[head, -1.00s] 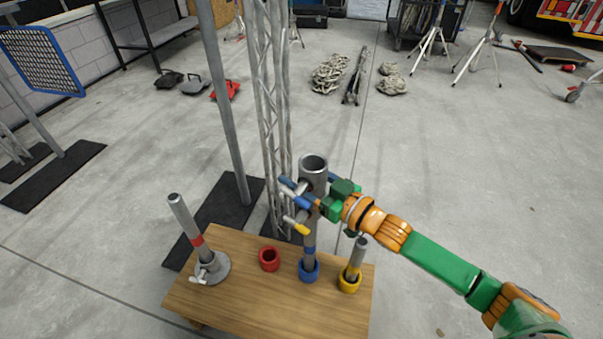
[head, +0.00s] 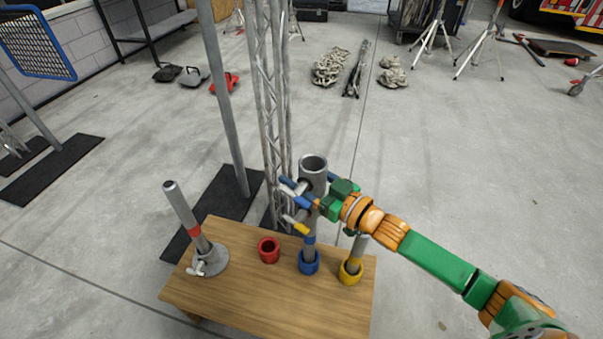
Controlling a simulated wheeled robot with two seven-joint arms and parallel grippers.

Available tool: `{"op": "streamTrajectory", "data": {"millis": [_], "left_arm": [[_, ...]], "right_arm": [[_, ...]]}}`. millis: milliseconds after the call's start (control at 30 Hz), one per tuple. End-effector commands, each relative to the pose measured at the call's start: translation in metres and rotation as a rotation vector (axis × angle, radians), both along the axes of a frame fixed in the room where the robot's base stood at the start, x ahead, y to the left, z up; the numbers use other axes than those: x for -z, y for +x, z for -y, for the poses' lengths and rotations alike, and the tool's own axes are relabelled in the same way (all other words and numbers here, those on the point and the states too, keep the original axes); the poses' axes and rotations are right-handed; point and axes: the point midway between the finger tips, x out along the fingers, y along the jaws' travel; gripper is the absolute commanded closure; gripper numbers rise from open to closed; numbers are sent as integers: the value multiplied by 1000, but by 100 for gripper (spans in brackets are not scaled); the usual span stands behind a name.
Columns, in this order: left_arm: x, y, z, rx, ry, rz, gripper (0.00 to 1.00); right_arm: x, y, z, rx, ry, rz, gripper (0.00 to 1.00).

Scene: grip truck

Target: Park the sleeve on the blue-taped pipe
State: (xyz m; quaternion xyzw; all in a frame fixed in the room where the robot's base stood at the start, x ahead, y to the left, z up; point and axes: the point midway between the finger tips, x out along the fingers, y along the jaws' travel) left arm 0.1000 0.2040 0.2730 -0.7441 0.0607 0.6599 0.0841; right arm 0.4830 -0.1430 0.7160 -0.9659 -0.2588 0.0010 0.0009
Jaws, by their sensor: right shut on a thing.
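A grey metal sleeve (head: 313,169), wide and open at the top, stands upright, held in my right gripper (head: 308,190). The gripper is shut on it, with blue fingers against its side. The blue-taped pipe (head: 309,248) rises from a blue collar (head: 309,264) on the wooden table, directly below the sleeve in this view. The sleeve and gripper hide its top, so I cannot tell whether the sleeve is around the pipe or above it. A small yellow-tipped handle (head: 297,225) shows just below the gripper. My left gripper is not in view.
An empty red collar (head: 269,252) sits mid-table. A yellow-taped pipe (head: 356,254) stands close on the right, under my arm. A truss (head: 270,110) rises behind.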

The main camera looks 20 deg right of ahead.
Motion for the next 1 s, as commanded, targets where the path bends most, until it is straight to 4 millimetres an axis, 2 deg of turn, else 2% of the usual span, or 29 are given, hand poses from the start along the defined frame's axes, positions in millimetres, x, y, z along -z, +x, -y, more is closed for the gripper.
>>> {"op": "streamTrajectory", "data": {"millis": [567, 600, 700, 1000], "left_arm": [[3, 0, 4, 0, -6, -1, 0], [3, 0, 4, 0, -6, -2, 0], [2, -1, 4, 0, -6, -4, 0], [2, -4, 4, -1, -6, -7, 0]], "right_arm": [[4, 0, 0, 0, 1, 2, 100], [4, 0, 0, 0, 1, 2, 24], [4, 0, 0, 0, 1, 2, 0], [5, -2, 1, 1, -1, -3, 0]]}}
